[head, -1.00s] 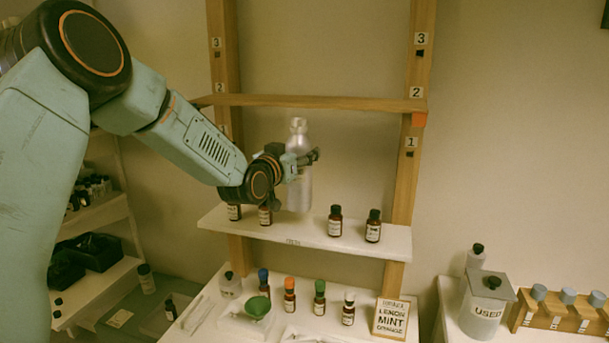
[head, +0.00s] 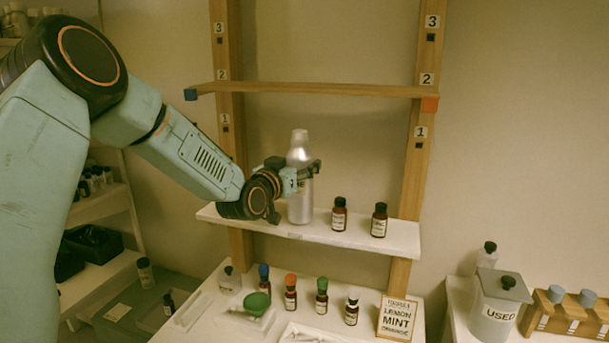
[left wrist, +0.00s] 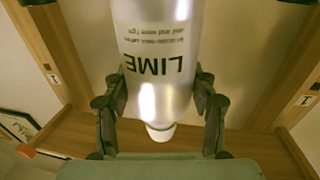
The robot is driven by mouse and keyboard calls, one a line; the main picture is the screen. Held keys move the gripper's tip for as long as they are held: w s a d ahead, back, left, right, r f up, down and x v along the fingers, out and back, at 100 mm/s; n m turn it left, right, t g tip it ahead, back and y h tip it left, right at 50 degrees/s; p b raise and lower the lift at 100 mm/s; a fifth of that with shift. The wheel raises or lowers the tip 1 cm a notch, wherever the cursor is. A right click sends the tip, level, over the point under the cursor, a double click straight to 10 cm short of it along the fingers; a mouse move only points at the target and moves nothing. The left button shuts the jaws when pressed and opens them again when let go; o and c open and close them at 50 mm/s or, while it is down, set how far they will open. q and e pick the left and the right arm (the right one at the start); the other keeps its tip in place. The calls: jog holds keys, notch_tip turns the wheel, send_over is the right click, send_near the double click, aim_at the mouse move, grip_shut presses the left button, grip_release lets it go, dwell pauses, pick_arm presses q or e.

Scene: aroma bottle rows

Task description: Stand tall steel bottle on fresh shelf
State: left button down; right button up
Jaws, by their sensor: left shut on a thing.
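The tall steel bottle (head: 300,208), silver with a pale cap, is upright at the left-middle of the white fresh shelf (head: 384,246). Its base is at the shelf surface; I cannot tell whether it touches or hovers just above. My left gripper (head: 306,176) is shut on the bottle's upper body from the left. In the left wrist view the bottle (left wrist: 160,28) appears inverted, with a LIME label, and the gripper's fingers (left wrist: 161,98) are on both sides of it. My right gripper is not in view.
Two brown bottles (head: 339,216) (head: 379,221) stand on the shelf to the right. A wooden board (head: 330,89) spans the posts above. Several small bottles, a green funnel (head: 257,302) and a sign (head: 397,318) are on the counter below. A USED canister (head: 497,312) stands at right.

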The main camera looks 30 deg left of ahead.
pick_arm(q)
jog(key=shift+s+d, duration=0.1)
jog(key=shift+s, duration=0.05)
jog(key=shift+w+d, duration=0.1)
jog(key=shift+w, duration=0.1)
jog(key=shift+w+f, duration=0.45)
jog(key=shift+w, duration=0.35)
jog(key=c, duration=0.9)
grip_release()
jog(key=shift+w+f, duration=0.1)
jog(key=shift+f, duration=0.15)
jog(key=o, duration=0.3)
jog(key=shift+s+r, duration=0.3)
jog(key=shift+s, duration=0.3)
jog(key=shift+o, duration=1)
jog(key=shift+s+r, duration=0.25)
jog(key=shift+s, duration=0.15)
jog(key=s+p, duration=0.4)
jog(key=s, duration=0.7)
jog(key=shift+s+d+f+p, duration=0.2)
jog(key=shift+d+p, duration=0.1)
jog(key=shift+d, duration=0.1)
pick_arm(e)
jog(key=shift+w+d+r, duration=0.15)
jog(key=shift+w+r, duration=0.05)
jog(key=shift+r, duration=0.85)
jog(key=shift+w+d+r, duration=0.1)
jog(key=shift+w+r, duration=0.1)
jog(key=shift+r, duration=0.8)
